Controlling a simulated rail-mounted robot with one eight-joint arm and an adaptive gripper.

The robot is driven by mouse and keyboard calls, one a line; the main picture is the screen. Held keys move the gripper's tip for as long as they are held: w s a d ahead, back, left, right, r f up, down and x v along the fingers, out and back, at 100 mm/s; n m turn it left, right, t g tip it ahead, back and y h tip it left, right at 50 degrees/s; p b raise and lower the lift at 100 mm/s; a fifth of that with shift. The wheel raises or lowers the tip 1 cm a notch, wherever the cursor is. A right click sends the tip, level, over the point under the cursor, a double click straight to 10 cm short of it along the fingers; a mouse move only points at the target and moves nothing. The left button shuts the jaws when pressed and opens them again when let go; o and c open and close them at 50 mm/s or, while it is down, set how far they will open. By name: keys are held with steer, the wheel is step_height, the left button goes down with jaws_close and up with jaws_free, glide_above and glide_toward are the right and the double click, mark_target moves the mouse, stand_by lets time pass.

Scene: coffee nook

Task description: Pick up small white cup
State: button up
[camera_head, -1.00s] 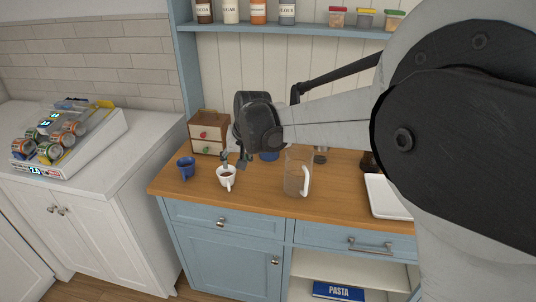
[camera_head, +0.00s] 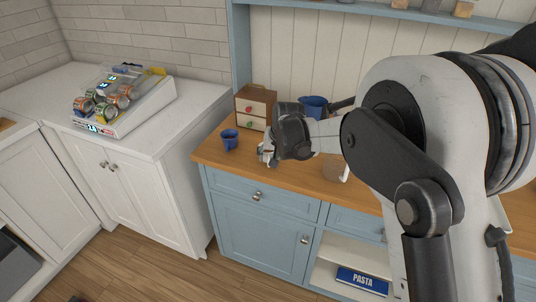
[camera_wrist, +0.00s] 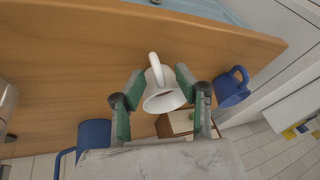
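The small white cup (camera_wrist: 165,98) shows in the wrist view between my gripper's two green-padded fingers. Its handle points toward the top of the picture. My gripper (camera_wrist: 161,88) is open around the cup, with one finger on each side. A narrow gap shows at the left finger; the right finger is very close, and I cannot tell whether it touches. In the head view, my gripper (camera_head: 265,154) is low over the wooden counter (camera_head: 300,178), and the cup is mostly hidden by it.
A blue mug (camera_head: 230,139) stands close to the left of my gripper; it also shows in the wrist view (camera_wrist: 231,88). A small wooden drawer box (camera_head: 254,106) and a larger blue vessel (camera_head: 313,106) stand behind. A glass pitcher (camera_head: 336,169) is to the right.

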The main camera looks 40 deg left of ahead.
steer(key=shift+a+f, duration=0.2)
steer(key=shift+f, duration=0.25)
steer(key=shift+c, duration=0.5)
jaws_close()
